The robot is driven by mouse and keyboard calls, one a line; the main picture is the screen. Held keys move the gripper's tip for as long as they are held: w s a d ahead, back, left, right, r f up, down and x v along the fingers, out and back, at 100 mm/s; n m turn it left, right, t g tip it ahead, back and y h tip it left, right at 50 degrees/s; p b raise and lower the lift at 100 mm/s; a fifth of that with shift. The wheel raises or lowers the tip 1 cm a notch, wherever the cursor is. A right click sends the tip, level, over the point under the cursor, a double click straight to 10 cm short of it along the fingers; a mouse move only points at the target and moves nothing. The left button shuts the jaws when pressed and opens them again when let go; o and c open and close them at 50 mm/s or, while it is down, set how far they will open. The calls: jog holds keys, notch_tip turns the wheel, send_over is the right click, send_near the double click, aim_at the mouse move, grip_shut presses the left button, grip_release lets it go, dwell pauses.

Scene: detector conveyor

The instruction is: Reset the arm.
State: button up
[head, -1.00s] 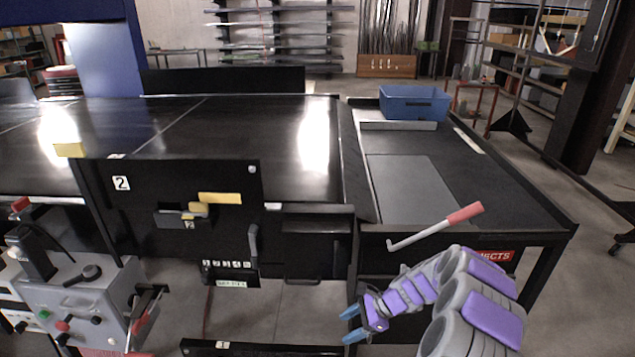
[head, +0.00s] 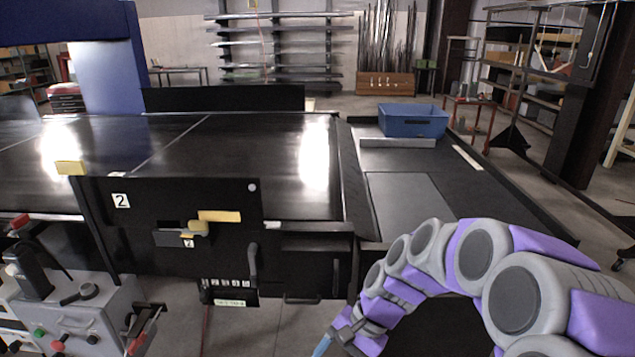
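My arm, grey with purple panels, arches from the right edge toward the bottom middle of the head view. My gripper (head: 322,345) is at the bottom edge, pointing down and left, with a blue fingertip partly cut off by the frame. Whether its fingers are apart cannot be seen. No object shows in it. It hangs in front of the conveyor's front side, below the black panel marked 2 (head: 120,201).
A blue bin (head: 412,122) stands at the back of the side table (head: 470,185). The black conveyor (head: 250,150) spans the left and middle. A grey control box (head: 75,315) with a joystick and buttons stands at lower left. Bare floor shows below the panel.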

jog(key=s+d+r+n+h, duration=0.1)
jog(key=s+d+n+h, duration=0.1)
jog(key=s, duration=0.5)
jog(key=s+d+r+n+h, duration=0.2)
jog(key=s+d, duration=0.2)
jog(key=s, duration=0.4)
jog(key=s+d+r+n+h, duration=0.1)
jog(key=s+d+n+h, duration=0.1)
jog(key=s, duration=0.5)
jog(key=shift+s+d+r+t, duration=0.2)
jog(key=shift+s+d+t, duration=0.2)
jog(key=shift+d, duration=0.35)
jog(key=shift+d, duration=0.2)
